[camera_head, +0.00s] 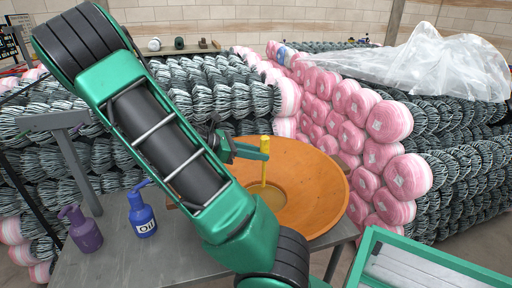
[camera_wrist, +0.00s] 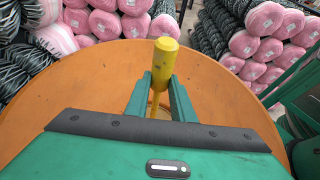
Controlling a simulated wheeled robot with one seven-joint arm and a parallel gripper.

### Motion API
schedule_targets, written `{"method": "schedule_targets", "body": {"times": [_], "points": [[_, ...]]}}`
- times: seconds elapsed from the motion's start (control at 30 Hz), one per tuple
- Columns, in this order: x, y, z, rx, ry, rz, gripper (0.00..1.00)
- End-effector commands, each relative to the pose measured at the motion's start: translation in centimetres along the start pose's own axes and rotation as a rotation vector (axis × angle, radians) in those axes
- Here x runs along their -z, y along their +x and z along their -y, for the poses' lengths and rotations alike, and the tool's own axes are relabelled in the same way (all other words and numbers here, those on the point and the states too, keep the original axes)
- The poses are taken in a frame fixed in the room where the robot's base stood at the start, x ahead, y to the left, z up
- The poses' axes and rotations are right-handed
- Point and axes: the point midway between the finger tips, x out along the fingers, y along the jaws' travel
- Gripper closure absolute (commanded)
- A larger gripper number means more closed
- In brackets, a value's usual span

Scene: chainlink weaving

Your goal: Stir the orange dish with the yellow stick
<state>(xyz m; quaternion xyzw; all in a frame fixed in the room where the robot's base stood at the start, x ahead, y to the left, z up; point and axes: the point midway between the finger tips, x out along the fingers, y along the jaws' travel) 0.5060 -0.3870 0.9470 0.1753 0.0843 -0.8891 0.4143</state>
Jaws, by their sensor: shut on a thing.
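The orange dish (camera_head: 318,182) is a wide, shallow bowl on the grey table, with a yellowish area at its bottom. It also fills much of the wrist view (camera_wrist: 75,90). The yellow stick (camera_head: 264,172) stands nearly upright in the dish, its lower end at the yellowish bottom. My gripper (camera_head: 266,151) is over the dish, shut on the upper part of the stick. In the wrist view the stick's thick head (camera_wrist: 165,58) rises between the two green fingers. My arm hides the dish's near left part.
A blue oil bottle (camera_head: 142,215) and a purple bottle (camera_head: 82,229) stand on the grey table (camera_head: 125,262) at left. A green-rimmed crate (camera_head: 425,258) is at lower right. Stacked wire coils (camera_head: 190,90) and pink-wrapped rolls (camera_head: 388,122) stand behind.

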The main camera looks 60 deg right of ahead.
Motion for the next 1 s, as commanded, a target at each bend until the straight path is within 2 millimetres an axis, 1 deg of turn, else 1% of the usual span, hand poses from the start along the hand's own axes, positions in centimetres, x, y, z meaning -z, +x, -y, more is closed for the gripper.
{"method": "schedule_targets", "body": {"times": [0.7, 1.0], "points": [[5.6, 2.4, 0.0, 0.002, -0.002, 0.001, 1.0], [7.5, 3.1, 0.0, 0.001, 0.0, 0.001, 1.0]]}}
